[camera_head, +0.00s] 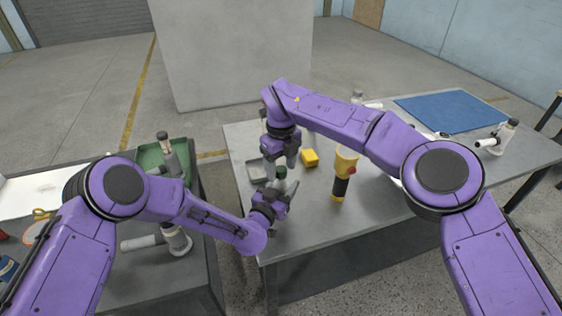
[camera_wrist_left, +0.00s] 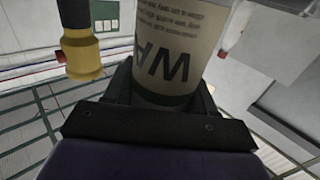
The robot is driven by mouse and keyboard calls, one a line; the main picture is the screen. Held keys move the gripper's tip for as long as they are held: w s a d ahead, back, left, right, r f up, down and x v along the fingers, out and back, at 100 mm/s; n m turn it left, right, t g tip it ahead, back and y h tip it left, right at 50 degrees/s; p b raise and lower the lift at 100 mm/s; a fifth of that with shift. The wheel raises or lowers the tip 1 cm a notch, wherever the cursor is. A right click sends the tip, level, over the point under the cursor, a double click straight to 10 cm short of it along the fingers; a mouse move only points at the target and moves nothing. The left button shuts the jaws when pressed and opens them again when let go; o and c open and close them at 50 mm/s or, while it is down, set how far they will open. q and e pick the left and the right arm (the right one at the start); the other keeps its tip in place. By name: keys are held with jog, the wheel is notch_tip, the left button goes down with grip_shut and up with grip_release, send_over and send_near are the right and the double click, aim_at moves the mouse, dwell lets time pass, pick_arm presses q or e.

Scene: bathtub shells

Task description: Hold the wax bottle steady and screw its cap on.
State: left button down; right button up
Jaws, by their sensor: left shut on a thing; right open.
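The wax bottle (camera_wrist_left: 180,45) fills the upper middle of the left wrist view. It has a cream label with large dark letters and small print. My left gripper (camera_head: 277,193) is shut on it above the grey table; the head view shows little of the bottle behind the fingers. My right gripper (camera_head: 284,160) points down just above the left one, with its jaws open. A dark green piece (camera_head: 281,172), which looks like the cap, shows between the two grippers. Whether it sits on the bottle's neck or touches the right fingers cannot be told.
A yellow and black tool (camera_head: 343,175) stands upright just right of the grippers. A yellow block (camera_head: 310,158) and a grey tray (camera_head: 255,170) lie close by. A blue mat (camera_head: 447,110) and a white tool (camera_head: 497,138) are farther right. A green bin (camera_head: 152,158) stands left.

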pick_arm(q)
jog(key=shift+c, duration=1.4)
grip_release()
pick_arm(e)
notch_tip(320, 180, up, 12)
jog(key=shift+f, duration=0.1)
pick_arm(q)
jog(key=b+v, duration=0.3)
jog(key=v, duration=0.7)
jog(key=shift+s, duration=0.25)
pick_arm(e)
notch_tip(320, 180, down, 3)
jog(key=shift+r, duration=0.1)
pick_arm(q)
jog(key=shift+a, duration=0.1)
